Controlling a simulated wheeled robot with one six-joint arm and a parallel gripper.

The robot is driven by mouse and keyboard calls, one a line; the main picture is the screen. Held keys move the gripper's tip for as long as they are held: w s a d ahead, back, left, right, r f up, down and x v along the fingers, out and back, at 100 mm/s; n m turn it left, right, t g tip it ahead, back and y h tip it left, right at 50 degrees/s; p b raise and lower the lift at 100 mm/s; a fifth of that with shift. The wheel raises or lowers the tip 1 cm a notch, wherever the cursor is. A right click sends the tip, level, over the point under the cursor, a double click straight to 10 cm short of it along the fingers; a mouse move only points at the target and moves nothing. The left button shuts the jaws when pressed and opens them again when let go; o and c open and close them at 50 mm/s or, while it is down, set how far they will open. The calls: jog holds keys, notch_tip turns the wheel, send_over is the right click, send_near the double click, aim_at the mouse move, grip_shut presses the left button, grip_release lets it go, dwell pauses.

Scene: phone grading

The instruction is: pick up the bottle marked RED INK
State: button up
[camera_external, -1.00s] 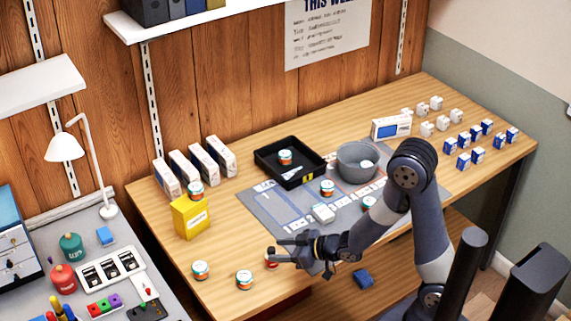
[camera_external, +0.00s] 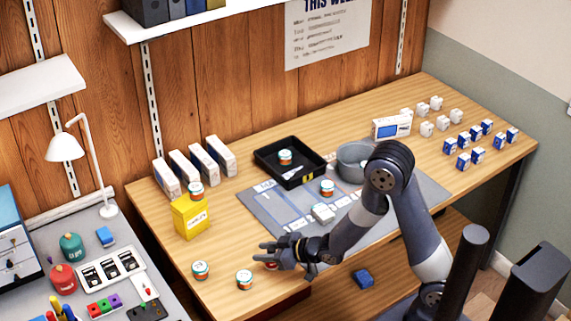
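A red bottle (camera_external: 63,278) stands on the grey side desk at the lower left. A teal bottle (camera_external: 71,247) stands just behind it. Both have dark markings too small to read, so I cannot tell which is marked RED INK. My gripper (camera_external: 266,254) is over the front of the wooden table, well to the right of both bottles. Its fingers are apart, and I see nothing held. A small jar (camera_external: 271,265) is partly hidden beneath or behind the fingers.
Two more jars (camera_external: 200,270) (camera_external: 244,280) stand left of my gripper. A yellow box (camera_external: 190,217) with a jar on top stands behind them. A lamp (camera_external: 105,180), a white tray (camera_external: 85,273) and coloured blocks (camera_external: 104,305) share the side desk. A black tray (camera_external: 262,172) is further back.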

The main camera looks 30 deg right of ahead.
jog(key=c, duration=0.7)
